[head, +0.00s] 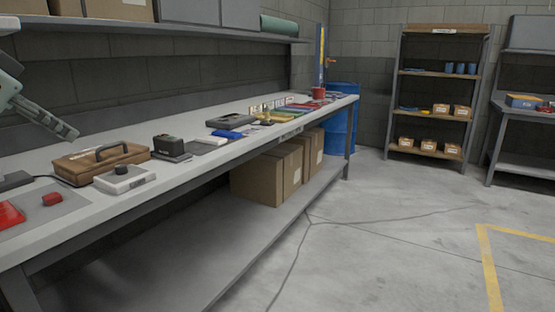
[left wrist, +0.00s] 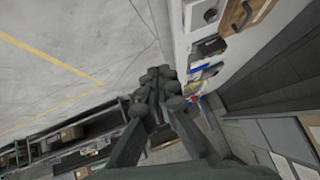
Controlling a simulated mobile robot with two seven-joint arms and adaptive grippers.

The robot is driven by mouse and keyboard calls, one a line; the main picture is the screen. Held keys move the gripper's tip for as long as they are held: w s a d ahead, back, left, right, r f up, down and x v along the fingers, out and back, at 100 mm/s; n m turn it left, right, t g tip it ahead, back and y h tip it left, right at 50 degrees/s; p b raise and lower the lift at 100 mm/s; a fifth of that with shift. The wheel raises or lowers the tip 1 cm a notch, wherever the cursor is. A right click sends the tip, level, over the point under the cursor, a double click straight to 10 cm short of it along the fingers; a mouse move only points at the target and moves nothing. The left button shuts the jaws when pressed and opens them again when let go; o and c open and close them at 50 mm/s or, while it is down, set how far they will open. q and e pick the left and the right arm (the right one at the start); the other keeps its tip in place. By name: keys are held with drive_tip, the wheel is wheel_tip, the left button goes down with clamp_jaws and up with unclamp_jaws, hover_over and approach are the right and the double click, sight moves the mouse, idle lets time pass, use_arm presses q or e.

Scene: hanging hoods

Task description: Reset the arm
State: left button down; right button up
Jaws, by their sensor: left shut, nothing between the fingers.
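My left gripper (head: 68,131) shows at the left edge of the head view, in the air over the near end of the long grey workbench (head: 215,160). Its fingers are together and hold nothing. It points down and to the right, above and behind the brown case with a dark handle (head: 100,162), apart from it. In the left wrist view the dark closed fingers (left wrist: 158,82) stand out in front of the floor and the bench edge. My right gripper is not in view.
On the bench lie a white device (head: 125,180), a black box (head: 167,146), a red item (head: 10,214) and several tools. A shelf (head: 180,28) runs above. Cardboard boxes (head: 262,183) sit below. A blue barrel (head: 340,130) and a rack (head: 438,73) stand beyond. The floor at right is clear.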

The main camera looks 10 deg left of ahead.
use_arm(q)
drive_tip(key=w+d+f, duration=0.1)
drive_tip(key=w+f, duration=0.2)
drive_tip(key=f, duration=0.4)
drive_tip(key=w+f, duration=0.3)
drive_tip(key=f, duration=0.5)
drive_tip(key=d+f+n+g, duration=0.1)
drive_tip(key=d+f, duration=0.1)
drive_tip(key=f, duration=1)
drive_tip(key=d+f+n+g, duration=0.1)
drive_tip(key=d+f, duration=0.1)
drive_tip(key=f, duration=0.9)
drive_tip(key=s+d+f+n+g+y, duration=0.15)
drive_tip(key=s+f, duration=0.25)
drive_tip(key=f, duration=0.4)
drive_tip(key=s+d+f, duration=0.3)
drive_tip(key=s+f, duration=0.2)
drive_tip(key=f, duration=0.4)
drive_tip(key=s+d+f+g, duration=0.1)
drive_tip(key=s+d+f, duration=0.2)
drive_tip(key=s+f, duration=0.4)
drive_tip(key=s+d+f+g, duration=0.1)
drive_tip(key=s+d+f, duration=0.3)
drive_tip(key=s+f, duration=0.3)
drive_tip(key=s+y, duration=0.1)
drive_tip(key=s, duration=0.2)
drive_tip(key=shift+s+d+g, duration=0.25)
drive_tip(key=shift+s+g, duration=0.1)
drive_tip(key=shift+n, duration=0.25)
